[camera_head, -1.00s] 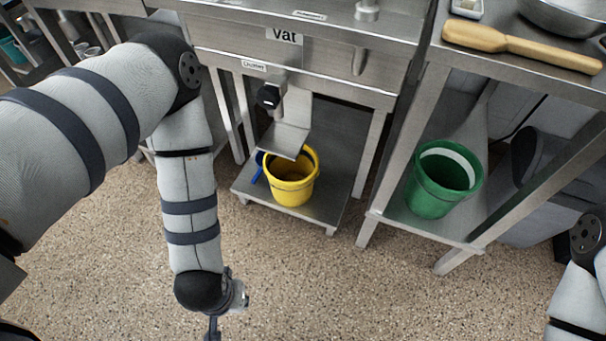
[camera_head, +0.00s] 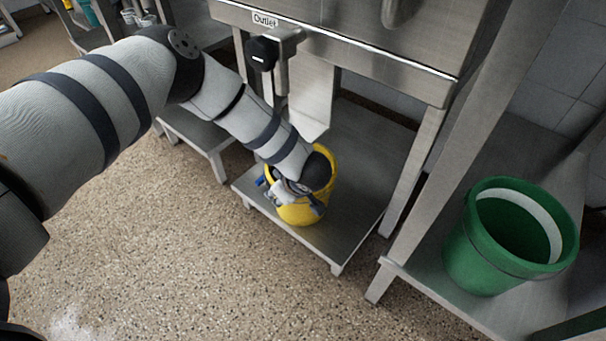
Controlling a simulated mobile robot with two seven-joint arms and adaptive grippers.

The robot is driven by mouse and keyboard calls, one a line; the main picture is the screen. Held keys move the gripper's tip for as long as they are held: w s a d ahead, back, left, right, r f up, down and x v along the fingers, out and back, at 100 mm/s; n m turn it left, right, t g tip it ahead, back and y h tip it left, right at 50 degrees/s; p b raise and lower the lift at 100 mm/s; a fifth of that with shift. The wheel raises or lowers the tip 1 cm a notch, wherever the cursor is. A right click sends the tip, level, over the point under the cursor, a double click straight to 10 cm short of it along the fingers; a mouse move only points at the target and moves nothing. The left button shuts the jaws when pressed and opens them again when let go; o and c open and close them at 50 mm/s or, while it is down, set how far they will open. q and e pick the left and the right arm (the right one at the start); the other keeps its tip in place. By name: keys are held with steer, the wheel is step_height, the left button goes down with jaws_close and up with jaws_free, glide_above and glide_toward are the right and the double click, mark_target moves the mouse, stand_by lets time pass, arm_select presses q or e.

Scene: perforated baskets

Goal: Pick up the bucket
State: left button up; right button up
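A yellow bucket (camera_head: 303,213) stands upright on the low metal shelf (camera_head: 345,225) beneath the outlet chute. A bit of blue shows at its left side. My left gripper (camera_head: 290,200) is at the bucket's near left side, with the wrist over the rim and covering much of the opening. Its fingers are small and partly hidden, so I cannot tell whether they are open, shut or touching the bucket. A green bucket (camera_head: 470,262) stands upright on the shelf at the right. My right gripper is out of view.
A metal outlet chute (camera_head: 312,100) with a black knob (camera_head: 262,53) hangs above the yellow bucket. A metal table leg (camera_head: 412,170) stands between the two buckets. The speckled floor (camera_head: 190,260) in front is clear.

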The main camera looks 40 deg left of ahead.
arm_select(q)
steer(key=b+x, duration=0.1)
steer(key=x, duration=0.3)
steer(key=shift+w+a+f+b, duration=0.1)
steer(key=shift+f+b, duration=0.2)
steer(key=shift+b, duration=0.1)
steer(key=shift+r, duration=0.2)
jaws_close()
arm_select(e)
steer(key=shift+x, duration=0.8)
arm_select(q)
steer(key=shift+w, duration=0.1)
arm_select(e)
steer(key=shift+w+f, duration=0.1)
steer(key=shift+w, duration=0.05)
